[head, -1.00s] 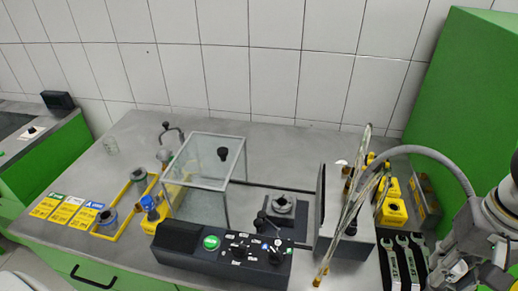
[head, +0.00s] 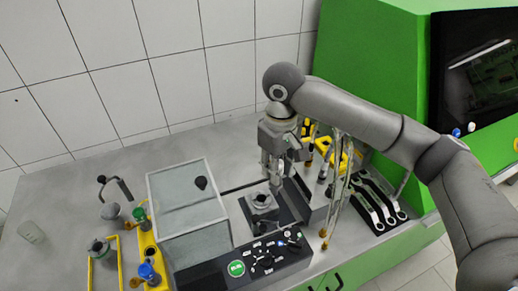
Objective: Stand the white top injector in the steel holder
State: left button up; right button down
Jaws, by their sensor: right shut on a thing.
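The steel holder (head: 262,203) is a round grey clamp on a dark square block, behind the control box. My right gripper (head: 272,178) points down from above, just behind and a little to the right of the holder's opening. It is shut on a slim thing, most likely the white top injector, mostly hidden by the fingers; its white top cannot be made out. I cannot tell whether its lower end touches the holder. My left gripper is not in view.
A clear-walled box (head: 190,210) stands left of the holder, and a black control box (head: 245,264) in front. Hanging hoses (head: 338,190) and wrenches (head: 375,198) are to the right. Green-topped (head: 139,214) and blue-topped (head: 146,272) injectors stand at the left.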

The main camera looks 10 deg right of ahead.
jog(key=shift+w+a+f+n+p, duration=0.1)
jog(key=shift+w+a+n+p, duration=0.1)
jog(key=shift+w+n+p, duration=0.35)
jog(key=shift+w+a+n+p, duration=0.15)
jog(key=shift+w+n+p, duration=0.3)
jog(key=shift+w+p, duration=0.2)
pick_arm(q)
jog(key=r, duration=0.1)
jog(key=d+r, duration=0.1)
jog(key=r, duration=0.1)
jog(key=shift+b, duration=0.3)
pick_arm(e)
notch_tip(320, 180, down, 7)
jog(key=w+a+n, duration=0.1)
jog(key=w+n, duration=0.1)
jog(key=n, duration=0.1)
jog(key=shift+w+a, duration=0.35)
jog(key=shift+w, duration=0.05)
pick_arm(q)
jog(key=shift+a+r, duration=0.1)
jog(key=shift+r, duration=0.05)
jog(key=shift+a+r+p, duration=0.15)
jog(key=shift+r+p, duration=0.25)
jog(key=shift+p, duration=0.15)
